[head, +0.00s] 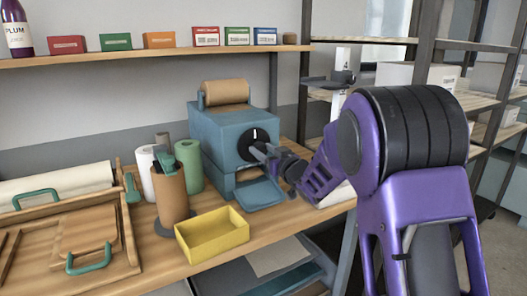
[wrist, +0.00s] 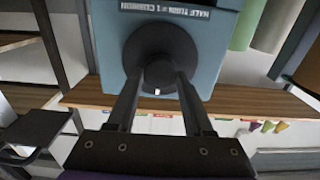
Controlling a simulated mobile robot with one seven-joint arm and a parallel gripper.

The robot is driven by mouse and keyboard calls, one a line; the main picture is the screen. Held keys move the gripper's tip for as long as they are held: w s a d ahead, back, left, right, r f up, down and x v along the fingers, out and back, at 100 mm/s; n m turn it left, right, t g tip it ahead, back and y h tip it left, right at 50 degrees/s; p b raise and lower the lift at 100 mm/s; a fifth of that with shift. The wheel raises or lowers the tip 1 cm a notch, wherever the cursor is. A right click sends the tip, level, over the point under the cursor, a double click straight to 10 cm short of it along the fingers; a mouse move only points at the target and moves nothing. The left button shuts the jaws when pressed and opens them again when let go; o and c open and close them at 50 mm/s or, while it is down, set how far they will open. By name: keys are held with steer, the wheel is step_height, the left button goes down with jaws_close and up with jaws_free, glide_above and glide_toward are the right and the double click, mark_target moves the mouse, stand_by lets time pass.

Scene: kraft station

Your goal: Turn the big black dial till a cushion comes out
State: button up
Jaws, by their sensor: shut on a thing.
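The blue machine (head: 215,130) stands on the bench with a brown paper roll (head: 226,92) on top. Its big black dial (head: 245,140) is on the front, partly hidden by my gripper (head: 263,153). In the wrist view the dial (wrist: 155,42) fills the middle, with a small white mark on the knob's lower edge. My gripper's two fingers (wrist: 159,76) are shut on the dial's knob, one on each side. An upside-down label (wrist: 165,6) reads "HALF TURN = 1 CUSHION". The blue tray (head: 259,193) under the dial shows no cushion.
A yellow box (head: 212,250) stands open on the bench, left of the blue tray. A brown roll (head: 170,195), a green roll (head: 189,166) and a white roll (head: 146,172) stand left of the machine. A wooden tray (head: 95,275) lies at far left.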

jaws_close()
steer(key=shift+m, duration=0.3)
steer(key=m+p, duration=0.1)
steer(key=m, duration=0.1)
steer(key=shift+d+r+m+p, duration=0.1)
steer(key=shift+m+p, duration=0.2)
steer(key=shift+m, duration=0.1)
steer(key=m+p, duration=0.3)
steer(key=m, duration=0.3)
steer(key=shift+w+d, duration=0.1)
steer(key=m+p, duration=0.2)
steer(key=m, duration=0.3)
steer(key=shift+m+p, duration=0.4)
steer(key=shift+f+m+p, duration=0.15)
steer(key=shift+m+p, duration=0.3)
steer(key=shift+m, duration=0.65)
steer(key=shift+f+m+p, duration=0.15)
steer(key=shift+m+p, duration=0.3)
steer(key=shift+m, duration=0.65)
